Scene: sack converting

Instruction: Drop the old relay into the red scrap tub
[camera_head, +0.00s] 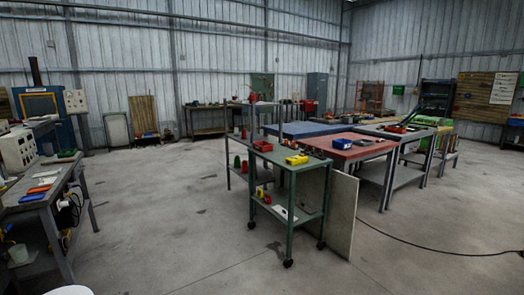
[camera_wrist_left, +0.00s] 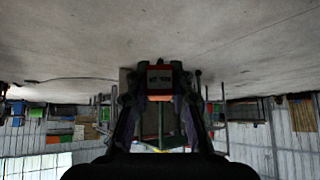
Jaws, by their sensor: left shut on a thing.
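My left gripper (camera_wrist_left: 160,92) is shut on a small boxy part, the old relay (camera_wrist_left: 160,78), dark with an orange-red edge and a small light label. It is held between the two fingers in the left wrist view, which appears upside down. A small red tub (camera_head: 262,146) stands on the top shelf of a green wheeled cart (camera_head: 288,165) in the head view; I cannot tell for sure that it is the scrap tub. The held relay is clear of any surface. Neither gripper shows in the head view.
A yellow bin (camera_head: 297,159) shares the cart top. A red-topped table (camera_head: 350,150) with a blue bin (camera_head: 342,143) stands behind the cart. A grey panel (camera_head: 341,215) leans at its right side. A workbench (camera_head: 40,187) is at left. Open floor lies between; a cable (camera_head: 420,249) crosses at right.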

